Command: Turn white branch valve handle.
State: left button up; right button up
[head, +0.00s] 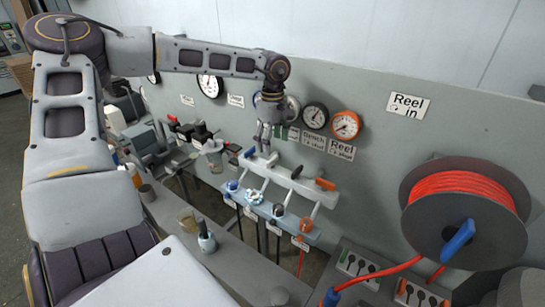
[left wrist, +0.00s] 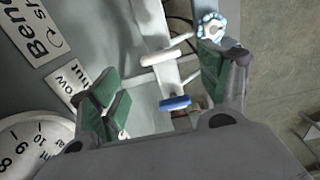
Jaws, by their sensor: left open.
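The white branch valve handle (head: 272,160) is a short white bar on the manifold by the wall, between a blue handle (head: 248,152) and a black handle (head: 296,172). My left gripper (head: 263,145) points down just above it. In the left wrist view, the white handle (left wrist: 161,57) lies between my two spread, green-padded fingers, and the blue handle (left wrist: 175,103) shows nearer the palm. My left gripper (left wrist: 158,75) is open and holds nothing. I cannot tell whether a finger touches the white handle. My right gripper is out of view.
An orange handle (head: 325,184) sits at the manifold's right end. Gauges (head: 315,115) hang on the wall behind. A red hose reel (head: 465,215) stands at the right.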

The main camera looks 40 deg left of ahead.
aim_at(272, 158)
pick_arm(q)
notch_tip(272, 158, down, 5)
jog(key=shift+f, duration=0.7)
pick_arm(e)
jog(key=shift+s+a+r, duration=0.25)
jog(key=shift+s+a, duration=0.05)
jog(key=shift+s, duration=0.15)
pick_arm(q)
jog(key=c, duration=1)
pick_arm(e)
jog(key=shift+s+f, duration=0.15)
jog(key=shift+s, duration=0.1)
